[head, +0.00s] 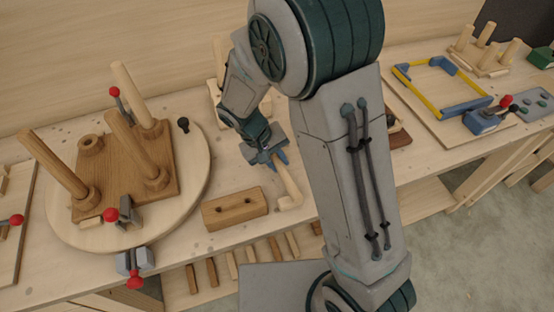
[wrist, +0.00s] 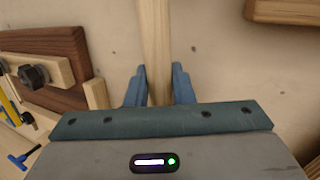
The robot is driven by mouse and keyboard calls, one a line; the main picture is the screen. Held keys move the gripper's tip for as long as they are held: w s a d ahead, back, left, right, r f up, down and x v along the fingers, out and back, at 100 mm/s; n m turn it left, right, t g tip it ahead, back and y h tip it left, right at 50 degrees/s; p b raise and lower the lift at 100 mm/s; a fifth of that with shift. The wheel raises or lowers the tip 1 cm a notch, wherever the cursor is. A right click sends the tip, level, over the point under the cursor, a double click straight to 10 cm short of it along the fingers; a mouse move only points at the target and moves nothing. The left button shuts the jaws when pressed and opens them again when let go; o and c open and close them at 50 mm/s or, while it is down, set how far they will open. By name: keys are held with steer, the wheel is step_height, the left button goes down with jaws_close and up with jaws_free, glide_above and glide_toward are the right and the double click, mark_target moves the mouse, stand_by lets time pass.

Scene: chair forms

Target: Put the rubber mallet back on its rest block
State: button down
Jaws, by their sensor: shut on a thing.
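My gripper (head: 274,160) is shut on the pale wooden handle of the rubber mallet (head: 291,187), low over the workbench. In the wrist view, the handle (wrist: 155,35) runs up between the blue fingers of my gripper (wrist: 159,72). The mallet's far end, with a pale short piece across it, points towards the bench front; whether it touches the bench I cannot tell. A brown wooden block (head: 235,209), apparently the rest block, lies left of the mallet, apart from it. A wooden block edge (wrist: 283,11) shows at top right in the wrist view.
A round board (head: 195,195) with a pegged chair form and red-knobbed clamps stands at left. A dark board (wrist: 60,45) with a knob lies beside my gripper. A yellow-and-blue frame (head: 440,85) is at right. Wood strips (head: 212,274) lie below the bench front.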

steer(key=c, duration=1.2)
jaws_free()
steer(key=shift+o, duration=0.2)
steer(key=b+v, duration=0.1)
steer(key=v, duration=1.3)
steer(key=s+d+r+m+t+y, duration=0.1)
steer(key=s+d+y, duration=0.1)
steer(key=s+d, duration=0.4)
steer(key=s+d+r+m+t+y, duration=0.2)
steer(key=s+d, duration=0.5)
steer(key=d, duration=0.4)
steer(key=shift+r+m+y, duration=0.25)
steer(key=shift+m+y, duration=0.05)
steer(key=shift+y, duration=0.1)
